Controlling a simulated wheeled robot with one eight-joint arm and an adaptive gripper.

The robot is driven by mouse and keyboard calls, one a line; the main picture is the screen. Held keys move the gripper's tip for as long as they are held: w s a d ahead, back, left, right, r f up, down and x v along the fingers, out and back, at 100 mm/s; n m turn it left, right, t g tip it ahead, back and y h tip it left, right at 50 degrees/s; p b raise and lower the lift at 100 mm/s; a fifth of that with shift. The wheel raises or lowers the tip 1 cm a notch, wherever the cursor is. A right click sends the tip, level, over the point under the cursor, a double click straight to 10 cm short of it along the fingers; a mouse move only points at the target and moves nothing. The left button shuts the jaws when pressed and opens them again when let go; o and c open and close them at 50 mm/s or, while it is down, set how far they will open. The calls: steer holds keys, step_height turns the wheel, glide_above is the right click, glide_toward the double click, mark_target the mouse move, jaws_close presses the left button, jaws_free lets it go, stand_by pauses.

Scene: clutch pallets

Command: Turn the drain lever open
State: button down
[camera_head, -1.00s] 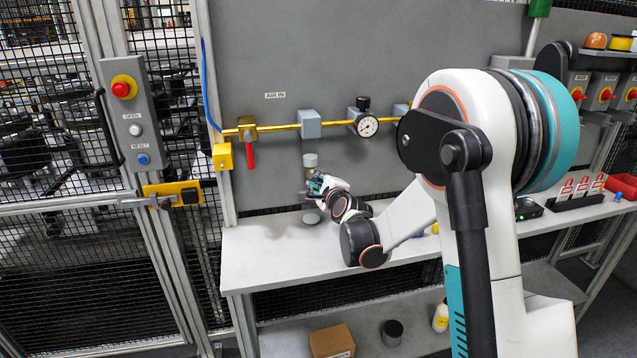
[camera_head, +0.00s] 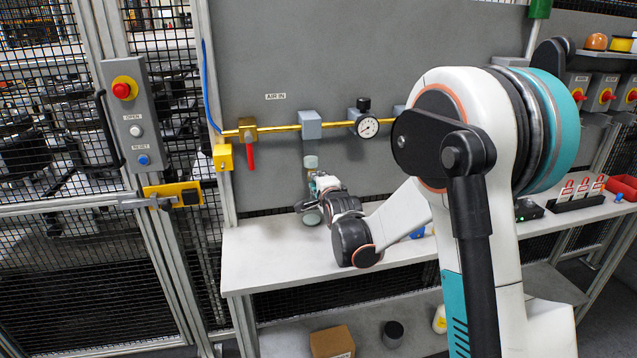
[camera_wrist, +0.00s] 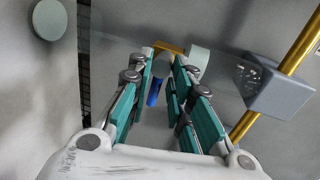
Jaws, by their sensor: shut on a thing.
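My gripper (camera_wrist: 163,72) is under the pale cylindrical unit hanging below the air line. In the wrist view its teal fingers are close together around a small piece with a blue end (camera_wrist: 154,92), which looks like the drain lever. The fingertips partly hide that piece, so its exact angle is unclear. A brass-coloured part (camera_wrist: 168,47) and the pale cylinder (camera_wrist: 198,60) show just beyond the tips. In the head view my gripper (camera_head: 318,183) is small, and the lever cannot be made out there. The pale cylinder (camera_head: 311,161) shows just above it.
The brass air pipe (camera_head: 280,128) runs along the grey panel with a red-handled valve (camera_head: 250,156), a grey box (camera_head: 311,124) and a gauge (camera_head: 367,126). A pale disc (camera_head: 311,218) lies below my gripper on the bench (camera_head: 262,262). The bench's left front is clear.

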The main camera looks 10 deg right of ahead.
steer(key=c, duration=1.7)
jaws_free()
steer(key=shift+s, duration=0.1)
steer(key=s, duration=0.4)
steer(key=s+r, duration=0.1)
steer(key=s, duration=0.2)
steer(key=s+r, duration=0.1)
steer(key=s, duration=0.3)
steer(key=shift+s+r, duration=0.1)
steer(key=shift+s, duration=0.2)
steer(key=shift+s, duration=0.1)
